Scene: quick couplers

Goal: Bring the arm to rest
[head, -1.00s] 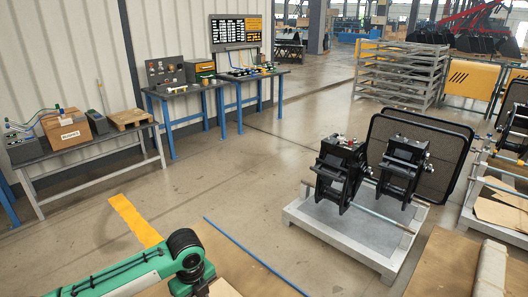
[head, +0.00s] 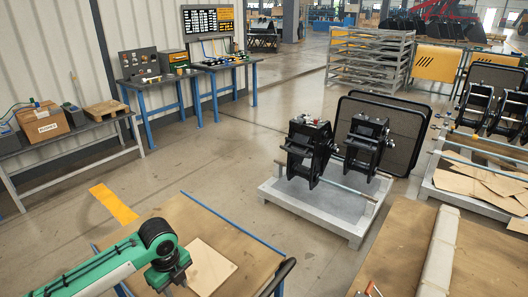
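My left arm, green with a black joint, comes in from the lower left in the head view. A pale flat sheet (head: 209,267) lies on the table just right of the arm. My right arm and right gripper are not in view. Two black couplers (head: 311,151) (head: 367,146) stand upright on a grey pallet frame (head: 316,207) beyond the table, well apart from the arm.
A blue rail edges the table, with a black curved handle (head: 278,279) at its right corner. Another brown surface (head: 392,250) with a long pale bar (head: 438,255) is at lower right. Workbenches line the left wall. Open floor lies between.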

